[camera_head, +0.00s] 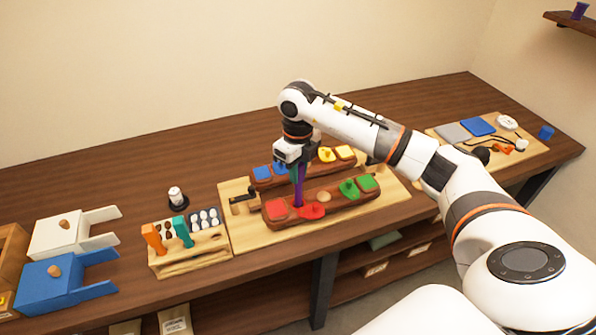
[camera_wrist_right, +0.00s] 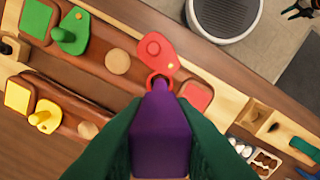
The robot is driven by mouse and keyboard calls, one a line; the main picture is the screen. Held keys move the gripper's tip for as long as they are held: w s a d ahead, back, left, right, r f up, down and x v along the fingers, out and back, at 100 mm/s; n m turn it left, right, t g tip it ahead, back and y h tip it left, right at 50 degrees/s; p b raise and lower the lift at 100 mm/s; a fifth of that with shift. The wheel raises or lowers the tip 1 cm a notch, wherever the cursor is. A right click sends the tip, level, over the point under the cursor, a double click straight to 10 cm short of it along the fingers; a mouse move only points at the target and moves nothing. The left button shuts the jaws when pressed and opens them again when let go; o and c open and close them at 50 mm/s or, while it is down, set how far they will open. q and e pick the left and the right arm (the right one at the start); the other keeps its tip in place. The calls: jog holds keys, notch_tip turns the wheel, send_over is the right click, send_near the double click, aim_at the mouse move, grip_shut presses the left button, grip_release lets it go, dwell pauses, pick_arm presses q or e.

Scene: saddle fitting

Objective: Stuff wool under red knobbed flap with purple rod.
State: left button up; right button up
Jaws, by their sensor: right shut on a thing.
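My right gripper (camera_head: 297,160) is shut on an upright purple rod (camera_head: 299,188) above the front brown block. Its green fingers and the rod (camera_wrist_right: 160,130) fill the lower middle of the right wrist view. The rod's lower end is at a red-rimmed spot (camera_wrist_right: 155,77) beside the red knobbed flap (camera_wrist_right: 154,50). I cannot tell how far in it goes. The flap (camera_head: 312,211) lies next to a red square (camera_head: 277,209). White tufts (camera_head: 205,217), perhaps the wool, sit in the tool rack; any wool under the flap is hidden. My left gripper is out of view.
The front block also bears a green flap (camera_head: 349,188) and green square (camera_head: 367,182). A second block behind has blue and yellow pieces (camera_head: 344,152). The rack (camera_head: 190,257) holds orange and teal handles. White and blue boxes (camera_head: 52,283) stand at left.

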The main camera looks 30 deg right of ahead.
jog(key=shift+r+p, duration=1.65)
jog(key=shift+r, duration=1.25)
